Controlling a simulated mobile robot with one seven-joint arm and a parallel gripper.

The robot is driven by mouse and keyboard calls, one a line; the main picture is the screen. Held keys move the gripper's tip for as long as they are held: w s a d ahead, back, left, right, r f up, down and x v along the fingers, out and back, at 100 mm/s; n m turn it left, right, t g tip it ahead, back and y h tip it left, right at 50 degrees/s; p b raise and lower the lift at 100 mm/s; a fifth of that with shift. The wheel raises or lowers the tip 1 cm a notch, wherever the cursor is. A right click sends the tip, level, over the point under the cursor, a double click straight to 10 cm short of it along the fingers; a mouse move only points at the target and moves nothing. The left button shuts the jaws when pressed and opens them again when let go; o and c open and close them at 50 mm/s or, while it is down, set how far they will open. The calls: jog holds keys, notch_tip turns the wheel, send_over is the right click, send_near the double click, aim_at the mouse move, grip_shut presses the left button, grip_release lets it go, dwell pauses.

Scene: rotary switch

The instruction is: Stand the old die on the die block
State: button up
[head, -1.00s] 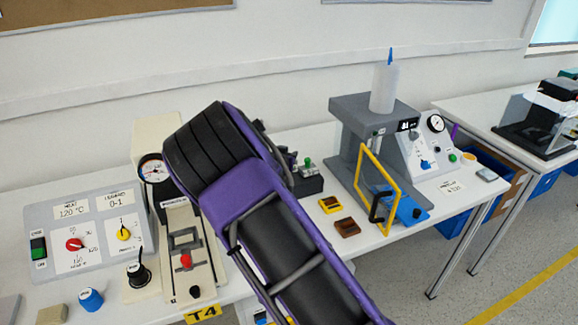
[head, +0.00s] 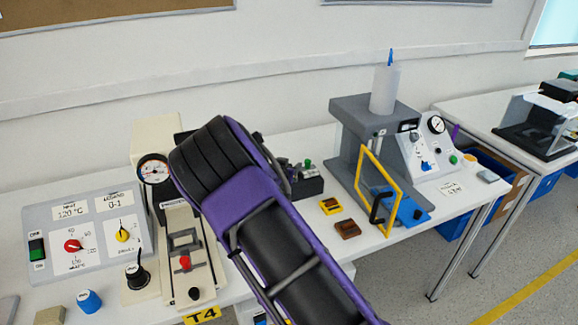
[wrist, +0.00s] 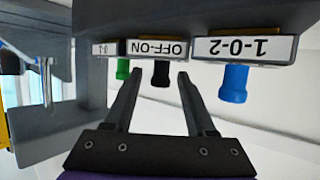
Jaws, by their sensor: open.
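The die block (wrist: 160,20) is the dark grey block across the top of the wrist view, which looks upside down. It carries white labels reading 0-1, OFF-ON and 1-0-2. A green knob (wrist: 123,69), a black knob (wrist: 161,74) and a blue knob (wrist: 233,83) show at these labels. Which one is the old die I cannot tell. My gripper (wrist: 158,78) is open, with its fingertips on either side of the black knob; contact is not visible. In the head view, my arm hides the gripper and part of the die block (head: 308,187).
A grey press (head: 350,140) with a yellow-framed guard (head: 366,170) stands right of the block. A yellow piece (head: 330,206) and a brown piece (head: 347,229) lie before it. A control panel (head: 75,240) and a cream machine with a gauge (head: 152,170) stand left.

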jog(key=shift+r, duration=0.1)
jog(key=shift+r, duration=0.2)
jog(key=p+v, duration=0.1)
jog(key=v, duration=1.1)
jog(key=shift+f, duration=0.2)
